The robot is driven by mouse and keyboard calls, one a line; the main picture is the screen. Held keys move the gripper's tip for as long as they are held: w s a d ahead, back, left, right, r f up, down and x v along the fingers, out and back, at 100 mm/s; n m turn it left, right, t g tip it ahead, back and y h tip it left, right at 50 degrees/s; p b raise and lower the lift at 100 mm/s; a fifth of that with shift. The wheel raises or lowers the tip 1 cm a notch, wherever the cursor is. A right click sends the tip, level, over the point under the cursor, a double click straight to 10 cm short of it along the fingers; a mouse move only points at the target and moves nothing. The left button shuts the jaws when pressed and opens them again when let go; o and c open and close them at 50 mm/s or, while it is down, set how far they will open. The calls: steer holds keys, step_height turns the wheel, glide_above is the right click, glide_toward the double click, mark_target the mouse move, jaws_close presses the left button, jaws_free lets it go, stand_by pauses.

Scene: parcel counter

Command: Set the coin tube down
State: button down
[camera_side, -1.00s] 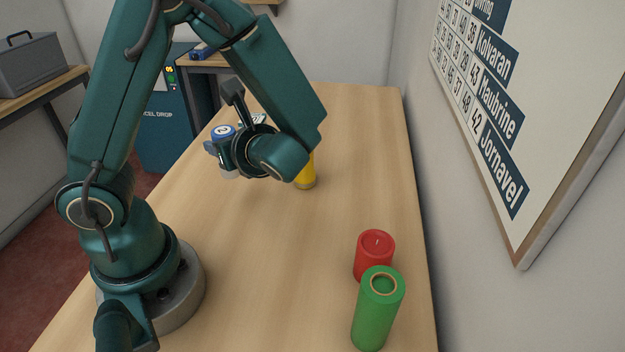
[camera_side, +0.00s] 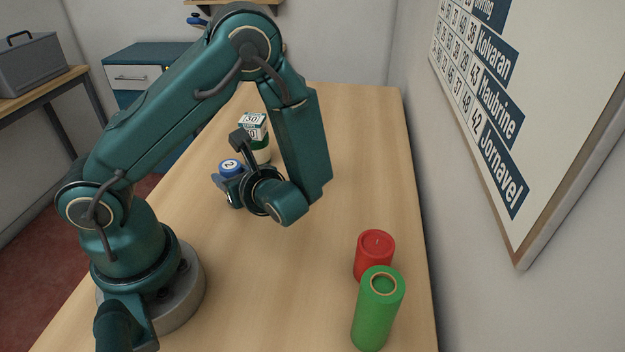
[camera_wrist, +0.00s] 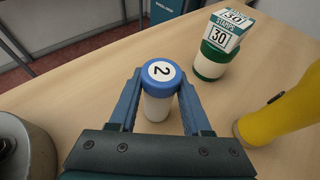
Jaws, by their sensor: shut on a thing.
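The coin tube is a white cylinder with a blue cap marked 2; it shows in the side view (camera_side: 230,167) and, upright, in the wrist view (camera_wrist: 159,76). My gripper (camera_side: 231,179) is shut on it, with one finger on each side of the tube below the cap in the wrist view (camera_wrist: 160,97). The tube's lower part is hidden by my gripper in the side view. I cannot tell whether its base touches the wooden counter (camera_side: 275,285).
A green-and-white pot (camera_wrist: 210,62) with a stamps box (camera_wrist: 228,30) on it stands beyond the tube. A yellow cylinder (camera_wrist: 285,115) is at the right in the wrist view. A red cylinder (camera_side: 374,255) and green cylinder (camera_side: 377,310) stand near the right edge.

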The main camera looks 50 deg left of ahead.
steer(key=shift+f, duration=0.15)
steer(key=shift+c, duration=1.8)
jaws_free()
steer(key=shift+r, duration=0.2)
steer(key=s+d+r+n+t+h, duration=0.1)
steer(key=d+r+n+t+h, duration=0.1)
steer(key=d+r+n+h, duration=0.3)
steer(key=s+d+r+n+t+h, duration=0.2)
steer(key=d+r+n+h, duration=0.4)
steer(key=n, duration=0.7)
steer(key=d+t+h, duration=0.1)
steer(key=d+h, duration=0.1)
steer(key=d, duration=0.2)
steer(key=shift+r+t, duration=0.3)
